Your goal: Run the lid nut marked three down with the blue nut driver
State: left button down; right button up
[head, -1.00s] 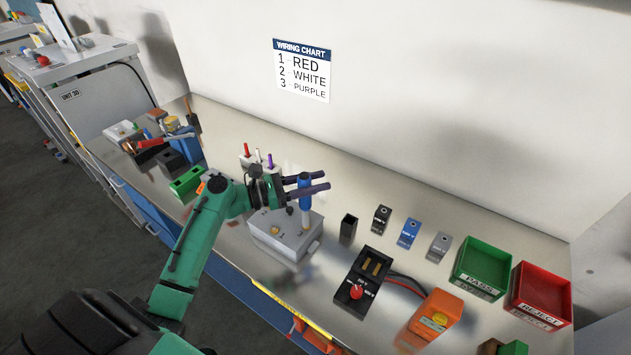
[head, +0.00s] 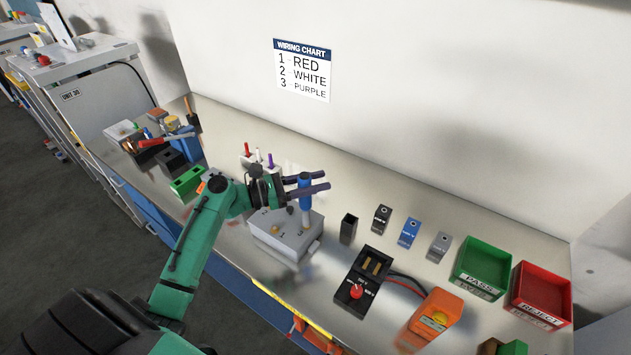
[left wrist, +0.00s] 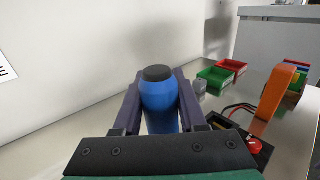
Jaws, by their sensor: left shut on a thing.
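The blue nut driver (head: 305,187) stands upright over the back right part of the grey box's lid (head: 284,231). My left gripper (head: 316,184) is shut on its blue handle, with a purple finger on each side. In the left wrist view the blue handle (left wrist: 160,97) with its dark cap fills the space between the fingers. The driver's shaft reaches down to the lid near its right corner; the nut under its tip is hidden. A brass-coloured nut (head: 278,230) shows on the front of the lid. My right gripper is not in view.
Three small holders, black (head: 382,218), blue (head: 409,232) and grey (head: 439,246), stand to the right. A black test block (head: 362,283), an orange device (head: 436,311), a green PASS bin (head: 482,266) and a red REJECT bin (head: 540,292) lie beyond. Wire-coloured pegs stand behind the gripper.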

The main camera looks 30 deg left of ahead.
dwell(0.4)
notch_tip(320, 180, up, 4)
jog(key=p, duration=0.3)
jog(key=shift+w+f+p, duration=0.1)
jog(key=shift+p, duration=0.3)
